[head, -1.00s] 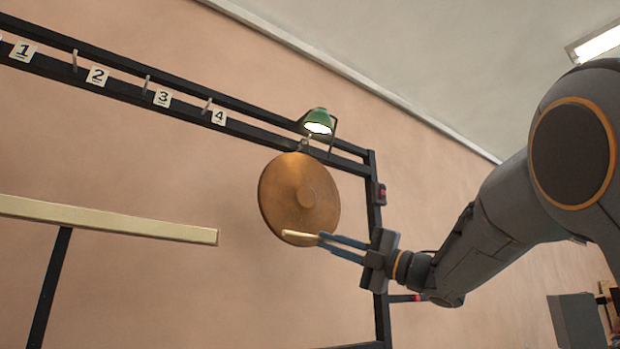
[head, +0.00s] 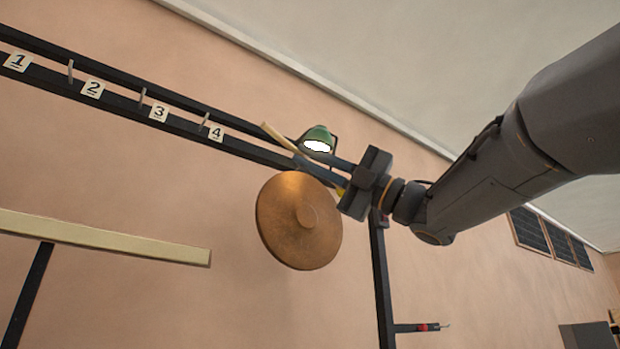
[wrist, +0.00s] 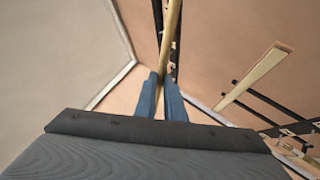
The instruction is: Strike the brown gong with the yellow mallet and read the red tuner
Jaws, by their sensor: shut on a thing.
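The brown gong (head: 290,238) is a round bronze disc with a raised centre, hanging from a black frame in the head view. My gripper (head: 298,159) is above the gong, close to its upper edge in the picture, and shut on a pale yellow stick, which I take for the mallet (head: 278,136). The stick points up and left from the blue fingers; it also shows in the wrist view (wrist: 172,35). A bit of yellow shows behind the fingers; the mallet's head is not clear. I cannot make out the red tuner; my gripper covers part of the right post.
A green lamp (head: 318,138) is lit just behind the stick. The black rail (head: 130,110) carries pegs and number cards. A pale beam (head: 105,236) stands at left. A red-banded peg (head: 428,327) sticks out from the post (head: 381,280).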

